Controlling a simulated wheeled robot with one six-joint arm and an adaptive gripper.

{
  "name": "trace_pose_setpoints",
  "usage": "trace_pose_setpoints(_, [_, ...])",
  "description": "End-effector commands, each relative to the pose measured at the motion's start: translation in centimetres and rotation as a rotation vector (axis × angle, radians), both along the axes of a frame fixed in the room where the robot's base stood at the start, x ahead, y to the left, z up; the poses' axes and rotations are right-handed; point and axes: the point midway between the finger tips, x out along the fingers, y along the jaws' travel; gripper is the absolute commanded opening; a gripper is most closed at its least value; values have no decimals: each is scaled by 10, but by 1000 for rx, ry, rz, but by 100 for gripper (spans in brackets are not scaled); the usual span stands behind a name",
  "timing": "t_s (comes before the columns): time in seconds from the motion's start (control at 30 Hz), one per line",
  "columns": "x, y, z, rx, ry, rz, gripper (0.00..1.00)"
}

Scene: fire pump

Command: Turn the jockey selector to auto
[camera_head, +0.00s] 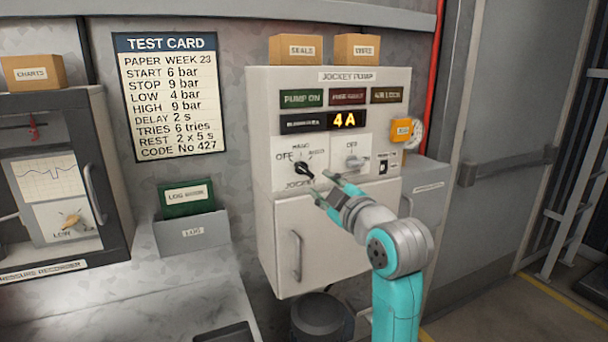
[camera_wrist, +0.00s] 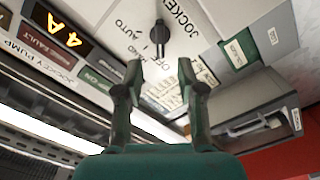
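The jockey selector (camera_head: 303,170) is a black knob on a white plate on the jockey pump panel, above the word JOCKEY. Its plate reads OFF at left, with smaller labels above and to the right. The knob lies slanted, its upper-left end toward OFF. In the wrist view the selector (camera_wrist: 159,38) stands beyond my fingertips, in line with the gap, with AUTO printed left of it. My gripper (camera_head: 320,183) is open and empty, just below and right of the knob in the head view. Its two fingers (camera_wrist: 160,68) are apart and seem not to touch the knob.
A second switch (camera_head: 354,163) sits right of the selector. An amber display (camera_head: 345,120) reads 4A. A cabinet door handle (camera_head: 297,255) projects below. A test card (camera_head: 168,97) hangs at left. Two boxes, one marked SEALS (camera_head: 296,49), stand on top of the panel.

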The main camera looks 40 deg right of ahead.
Motion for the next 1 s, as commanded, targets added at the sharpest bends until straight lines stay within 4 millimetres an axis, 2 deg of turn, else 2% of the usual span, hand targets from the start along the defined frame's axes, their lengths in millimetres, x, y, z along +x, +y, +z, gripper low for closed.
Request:
trace_pose_setpoints(0.3, [55,-15,0,2,0,1,39])
trace_pose_setpoints(0.5, [78,-22,0,1,0,1,39])
trace_pose_setpoints(0.67, [87,-24,0,1,0,0,39])
trace_pose_setpoints(0.93, [88,-25,0,1,0,0,39])
trace_pose_setpoints(0.97, [88,-25,0,1,0,0,36])
trace_pose_setpoints(1.0, [88,-25,0,1,0,0,26])
